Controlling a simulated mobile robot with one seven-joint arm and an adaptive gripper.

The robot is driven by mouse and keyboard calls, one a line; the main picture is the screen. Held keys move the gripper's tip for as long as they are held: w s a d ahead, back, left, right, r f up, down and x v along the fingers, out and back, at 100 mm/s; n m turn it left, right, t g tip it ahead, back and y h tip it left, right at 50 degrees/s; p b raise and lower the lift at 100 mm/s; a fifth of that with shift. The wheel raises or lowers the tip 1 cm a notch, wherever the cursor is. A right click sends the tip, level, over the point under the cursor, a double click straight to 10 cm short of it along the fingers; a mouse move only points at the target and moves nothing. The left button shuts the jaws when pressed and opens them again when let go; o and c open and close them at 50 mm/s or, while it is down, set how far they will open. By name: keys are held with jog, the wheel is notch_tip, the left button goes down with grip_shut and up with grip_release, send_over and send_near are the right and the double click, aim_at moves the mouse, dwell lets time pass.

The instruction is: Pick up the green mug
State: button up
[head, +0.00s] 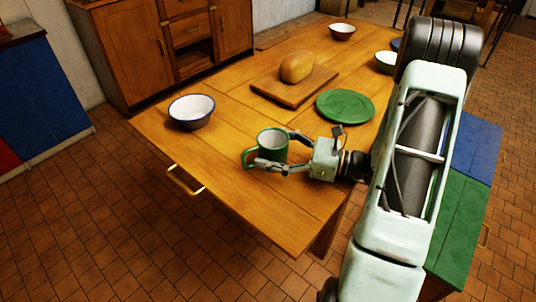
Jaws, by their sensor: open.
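The green mug (272,143) stands upright on the wooden table (300,212), close to its near left edge. Its inside is pale and its handle points to the lower left. My gripper (271,150) reaches in from the right with its fingers spread. One finger lies behind the mug's right side and the other passes in front of its lower part, so the mug is between them. I cannot tell whether either finger touches it. The near finger hides part of the mug's base.
A white bowl with a blue rim (191,111) stands to the left. A loaf (297,67) lies on a cutting board (278,92), with a green plate (345,106) beside it. More bowls (342,32) stand farther back. Bare tabletop lies in front of my gripper.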

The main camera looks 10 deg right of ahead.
jog(key=shift+w+a, duration=0.1)
jog(key=c, duration=1.4)
jog(key=shift+c, duration=0.2)
jog(key=shift+r, duration=0.1)
jog(key=shift+r, duration=0.55)
notch_tip(320, 180, up, 3)
jog(key=shift+a+f+p, duration=0.1)
jog(key=shift+f+p, duration=0.05)
jog(key=shift+p, duration=0.45)
jog(key=s+a+r+p, duration=0.7)
jog(key=s+r+p, duration=0.2)
jog(key=s+p, duration=0.2)
jog(key=shift+s+p, duration=0.4)
jog(key=shift+p, duration=0.55)
